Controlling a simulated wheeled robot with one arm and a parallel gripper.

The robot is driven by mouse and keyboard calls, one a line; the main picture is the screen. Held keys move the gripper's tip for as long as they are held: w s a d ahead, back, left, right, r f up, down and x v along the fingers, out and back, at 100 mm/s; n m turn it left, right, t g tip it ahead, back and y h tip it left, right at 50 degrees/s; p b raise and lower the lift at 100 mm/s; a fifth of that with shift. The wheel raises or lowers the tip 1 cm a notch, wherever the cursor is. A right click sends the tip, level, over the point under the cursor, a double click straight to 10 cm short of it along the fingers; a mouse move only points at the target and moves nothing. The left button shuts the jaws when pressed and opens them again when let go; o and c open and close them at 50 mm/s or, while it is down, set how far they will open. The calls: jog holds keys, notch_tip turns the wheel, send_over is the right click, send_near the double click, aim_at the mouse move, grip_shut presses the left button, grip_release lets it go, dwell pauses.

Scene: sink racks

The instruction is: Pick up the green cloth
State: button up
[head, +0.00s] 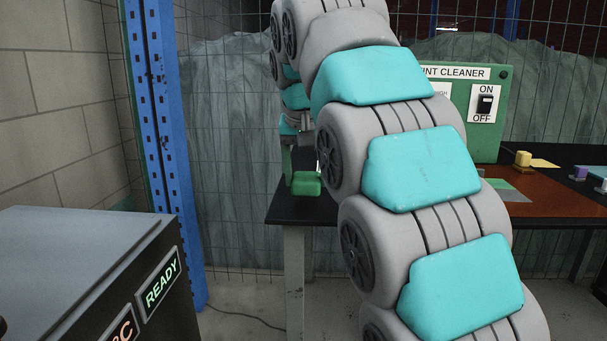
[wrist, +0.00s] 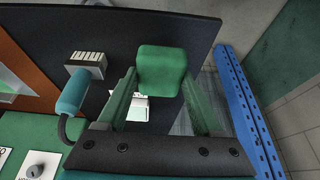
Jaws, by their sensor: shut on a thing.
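The green cloth (wrist: 162,70) looks like a small folded block with rounded corners. It sits between the green fingertips of my gripper (wrist: 160,82) in the wrist view, and the gripper is shut on it. In the head view the green cloth (head: 306,184) shows at the far left end of the dark table, below my gripper (head: 289,165). My arm hides part of the gripper there. I cannot tell whether the cloth touches the table top.
The dark table (head: 283,208) has a brown area at right. A green paint cleaner box (head: 485,140) stands behind it, with a yellow item (head: 523,158) beside it. A blue post (head: 160,130) and a grey READY cabinet (head: 70,245) stand left. A teal-handled tool (wrist: 72,92) lies near my gripper.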

jog(key=s+d+r+b, duration=0.1)
jog(key=s+d, duration=0.2)
jog(key=s, duration=0.9)
jog(key=shift+s+d, duration=0.15)
jog(key=shift+d, duration=0.1)
jog(key=o, duration=0.8)
jog(key=c, duration=0.7)
jog(key=shift+o, duration=0.2)
